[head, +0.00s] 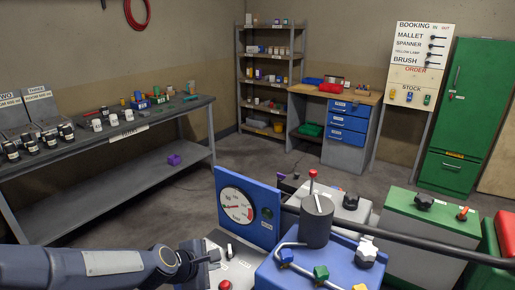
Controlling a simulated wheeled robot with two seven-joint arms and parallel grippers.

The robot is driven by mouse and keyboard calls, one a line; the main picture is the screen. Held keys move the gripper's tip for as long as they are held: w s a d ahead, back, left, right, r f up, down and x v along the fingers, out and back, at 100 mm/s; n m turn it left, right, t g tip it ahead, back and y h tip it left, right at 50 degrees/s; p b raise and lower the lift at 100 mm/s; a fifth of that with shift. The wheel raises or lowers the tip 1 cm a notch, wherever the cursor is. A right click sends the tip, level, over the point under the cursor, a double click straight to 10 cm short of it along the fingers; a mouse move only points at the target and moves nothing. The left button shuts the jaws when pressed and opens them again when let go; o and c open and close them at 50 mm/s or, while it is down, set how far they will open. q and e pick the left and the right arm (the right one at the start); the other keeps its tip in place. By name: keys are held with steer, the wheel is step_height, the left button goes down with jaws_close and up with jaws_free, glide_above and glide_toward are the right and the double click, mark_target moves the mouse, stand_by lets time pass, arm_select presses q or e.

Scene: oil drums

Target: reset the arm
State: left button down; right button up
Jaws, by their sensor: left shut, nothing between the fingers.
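My left arm (110,265) comes in from the lower left. My left gripper (205,255) is at its end, shut and empty, low in the head view. A blue panel with a round white gauge (237,205) stands beyond and to the right of the gripper. I cannot tell whether the gripper touches the grey panel. My right gripper is not in view.
A blue unit with a grey cylinder (317,222) and a long dark bar (400,238) stands right of the gripper. A green-topped cabinet (440,215) is further right. A workbench (110,140) lines the left wall. Open floor lies beyond, before the shelves (268,85).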

arm_select(q)
steer(key=s+a+r+m, duration=0.2)
steer(key=s+r+m, duration=0.15)
steer(key=s, duration=0.25)
steer(key=s+a+r+m, duration=0.3)
steer(key=s+m, duration=0.2)
steer(key=s, duration=0.1)
steer(key=s+a+m+g+y, duration=0.1)
steer(key=s+a+m+g, duration=0.1)
steer(key=s+m, duration=0.6)
steer(key=s+a, duration=0.1)
steer(key=s, duration=0.5)
steer(key=shift+f+m, duration=0.3)
steer(key=shift+m, duration=0.05)
